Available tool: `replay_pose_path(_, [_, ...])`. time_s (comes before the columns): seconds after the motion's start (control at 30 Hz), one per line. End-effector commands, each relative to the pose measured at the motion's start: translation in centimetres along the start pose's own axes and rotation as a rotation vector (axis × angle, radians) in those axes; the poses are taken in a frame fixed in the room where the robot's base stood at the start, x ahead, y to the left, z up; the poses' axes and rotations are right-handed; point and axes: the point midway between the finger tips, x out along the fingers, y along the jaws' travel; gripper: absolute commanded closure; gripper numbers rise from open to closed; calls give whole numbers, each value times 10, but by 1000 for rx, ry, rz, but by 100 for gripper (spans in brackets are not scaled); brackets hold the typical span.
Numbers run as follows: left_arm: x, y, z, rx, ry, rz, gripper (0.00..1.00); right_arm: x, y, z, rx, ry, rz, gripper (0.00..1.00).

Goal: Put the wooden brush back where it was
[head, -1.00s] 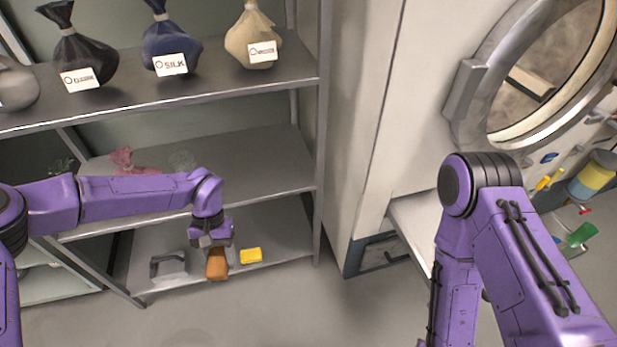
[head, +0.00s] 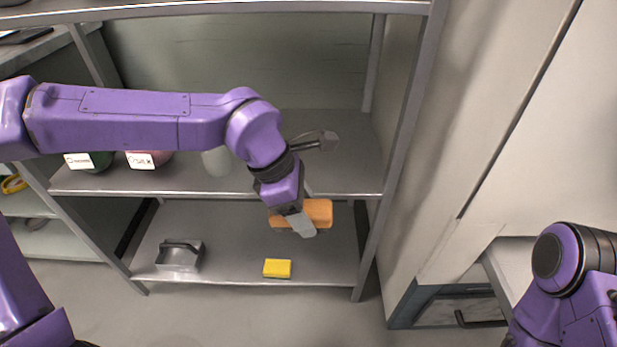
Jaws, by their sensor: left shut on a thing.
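The wooden brush (head: 320,212) is an orange-brown block in the head view. My left gripper (head: 302,226) reaches in from the left and is shut on it, in front of the rack between the middle and bottom shelves. The gripper's finger covers part of the brush. I cannot tell whether the brush touches a shelf. The bottom shelf (head: 225,255) lies below it, with a bare stretch between the grey metal item and the yellow block. My right gripper is outside the view; only part of my right arm shows at the lower right.
A yellow block (head: 277,268) lies at the bottom shelf's front edge. A grey metal item with a handle (head: 180,255) stands to its left. Labelled bags and a pale jar (head: 216,162) stand on the middle shelf (head: 345,180). A rack post (head: 400,150) and a cabinet bound the right.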

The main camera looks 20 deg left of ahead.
Motion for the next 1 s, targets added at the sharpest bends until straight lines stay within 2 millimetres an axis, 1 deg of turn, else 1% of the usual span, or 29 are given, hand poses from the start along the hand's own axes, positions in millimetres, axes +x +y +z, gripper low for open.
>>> replay_pose_path(0.07, [0, 14, 0, -14, 1, 5, 71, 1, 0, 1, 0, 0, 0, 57])
replay_pose_path(0.37, [0, 110, 0, -14, 3, 4, 71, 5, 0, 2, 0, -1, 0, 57])
replay_pose_path(0.4, [0, 123, 0, -12, 3, 6, 71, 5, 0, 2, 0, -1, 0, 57])
replay_pose_path(0.5, [0, 151, 0, -12, 3, 5, 71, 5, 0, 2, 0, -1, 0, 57])
replay_pose_path(0.53, [-1, 158, -1, -12, 4, 4, 71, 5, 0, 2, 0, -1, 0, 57])
replay_pose_path(0.6, [-1, 170, -1, -12, 2, 4, 71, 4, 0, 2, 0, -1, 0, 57])
replay_pose_path(0.7, [1, 177, -2, -9, 2, 3, 71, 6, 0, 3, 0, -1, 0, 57])
replay_pose_path(0.77, [8, 178, -5, -10, 2, 2, 71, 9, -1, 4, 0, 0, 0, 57])
replay_pose_path(0.9, [30, 177, -15, -9, 3, 2, 71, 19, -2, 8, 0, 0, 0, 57])
replay_pose_path(1.0, [31, 178, -15, -8, 1, 5, 71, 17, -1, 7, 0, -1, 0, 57])
